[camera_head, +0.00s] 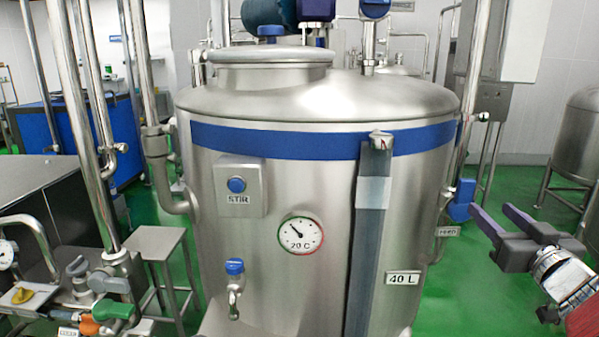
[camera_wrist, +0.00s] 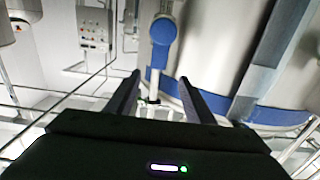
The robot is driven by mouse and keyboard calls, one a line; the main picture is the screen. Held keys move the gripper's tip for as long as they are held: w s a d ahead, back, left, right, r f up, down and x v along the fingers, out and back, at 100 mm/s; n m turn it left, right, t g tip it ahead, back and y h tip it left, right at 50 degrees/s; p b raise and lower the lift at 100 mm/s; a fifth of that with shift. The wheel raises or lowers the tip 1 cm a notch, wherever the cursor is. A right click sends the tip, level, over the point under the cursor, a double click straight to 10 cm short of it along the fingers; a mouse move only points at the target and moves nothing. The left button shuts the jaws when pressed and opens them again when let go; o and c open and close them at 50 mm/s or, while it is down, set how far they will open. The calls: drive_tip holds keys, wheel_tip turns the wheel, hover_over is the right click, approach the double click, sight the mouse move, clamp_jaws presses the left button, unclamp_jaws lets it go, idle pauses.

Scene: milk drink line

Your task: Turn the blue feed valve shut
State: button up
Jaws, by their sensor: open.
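The blue feed valve handle (camera_head: 462,201) is on the pipe at the right side of the steel tank, above a small label (camera_head: 447,231) that seems to read "FEED". In the wrist view the blue handle (camera_wrist: 163,38) lies beyond the fingertips, roughly in line with the gap between them. My gripper (camera_head: 492,212) is to the right of the handle in the head view, its two fingers apart and pointing toward the valve. In the wrist view my gripper (camera_wrist: 160,80) is open and empty, with no visible contact with the handle.
The tank (camera_head: 290,190) has a blue band, a STIR button box (camera_head: 239,186), a temperature dial (camera_head: 301,235) and a blue-topped tap (camera_head: 235,268). A vertical strip (camera_head: 370,240) runs down its front. Other valves (camera_head: 110,283) stand at lower left. Green floor is open at right.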

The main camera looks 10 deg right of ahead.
sight(468, 188)
idle(0.3)
drive_tip(key=x, duration=1.3)
drive_tip(key=shift+w+d, duration=0.15)
drive_tip(key=shift+w, duration=0.15)
drive_tip(key=shift+c, duration=0.5)
drive_tip(key=shift+f, duration=0.1)
clamp_jaws()
